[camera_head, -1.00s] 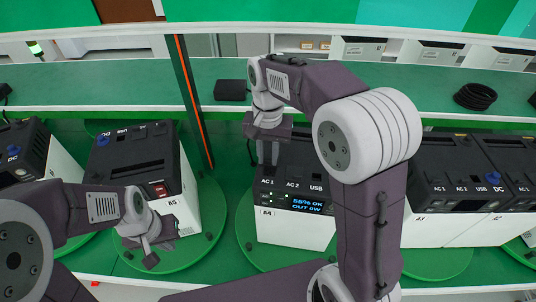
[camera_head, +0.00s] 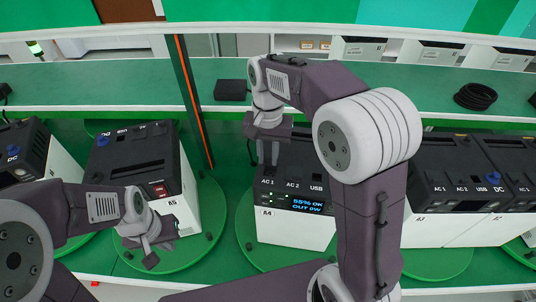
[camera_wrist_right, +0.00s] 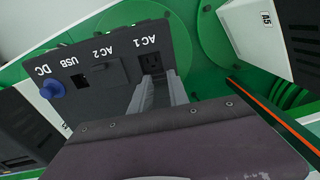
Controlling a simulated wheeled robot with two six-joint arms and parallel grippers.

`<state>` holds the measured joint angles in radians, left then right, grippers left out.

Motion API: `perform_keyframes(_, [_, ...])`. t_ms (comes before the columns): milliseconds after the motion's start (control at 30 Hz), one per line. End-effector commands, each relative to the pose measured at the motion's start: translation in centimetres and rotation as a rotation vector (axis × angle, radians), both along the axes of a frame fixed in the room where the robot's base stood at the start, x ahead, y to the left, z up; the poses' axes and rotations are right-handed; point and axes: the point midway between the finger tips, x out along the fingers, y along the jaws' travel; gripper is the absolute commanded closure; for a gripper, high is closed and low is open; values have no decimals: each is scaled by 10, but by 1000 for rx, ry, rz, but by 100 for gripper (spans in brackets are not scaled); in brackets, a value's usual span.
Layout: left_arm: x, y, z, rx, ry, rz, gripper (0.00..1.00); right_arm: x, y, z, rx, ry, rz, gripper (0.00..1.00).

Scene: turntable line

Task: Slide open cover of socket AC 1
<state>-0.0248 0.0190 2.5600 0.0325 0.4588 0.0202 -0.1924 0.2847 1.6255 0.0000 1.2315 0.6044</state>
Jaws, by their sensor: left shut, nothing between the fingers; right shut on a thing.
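The power station labelled A4 (camera_head: 290,228) stands on a green turntable, its display lit. Its AC 1 socket (camera_wrist_right: 151,64) shows at the right wrist camera, below the AC 1 label, with a dark recess and outlet face visible between my fingers. My right gripper (camera_head: 268,155) reaches down onto the top panel at AC 1; it is shut on the AC 1 cover, which the fingers mostly hide. The AC 2 socket (camera_wrist_right: 103,73) beside it has its cover across it. My left gripper (camera_head: 152,250) is shut and empty, low in front of station A5.
Station A5 (camera_head: 185,190) stands left of A4, past an orange-edged divider (camera_head: 190,100). More stations (camera_head: 440,215) stand close on the right. A black box (camera_head: 230,90) and a coiled cable (camera_head: 475,96) lie on the shelf behind. A blue DC knob (camera_wrist_right: 53,89) rises from A4's panel.

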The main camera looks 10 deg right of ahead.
Motion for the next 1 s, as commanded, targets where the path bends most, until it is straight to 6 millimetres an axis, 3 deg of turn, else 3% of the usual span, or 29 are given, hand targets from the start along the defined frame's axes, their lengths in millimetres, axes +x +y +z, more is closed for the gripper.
perform_keyframes(500, [0, 0, 1, 0, 0, 0, 100, 0, 0, 0, 0, 0, 0, 100])
perform_keyframes(700, [0, 0, 21, 0, 0, 0, 100, 16, -7, 5, 0, 2, -1, 100])
perform_keyframes(967, [0, 0, 18, 0, 0, 0, 100, 19, -8, 1, -1, -5, 1, 100])
perform_keyframes(1000, [0, 0, 18, 0, 0, 0, 100, 19, -8, 1, -1, -5, 1, 68])
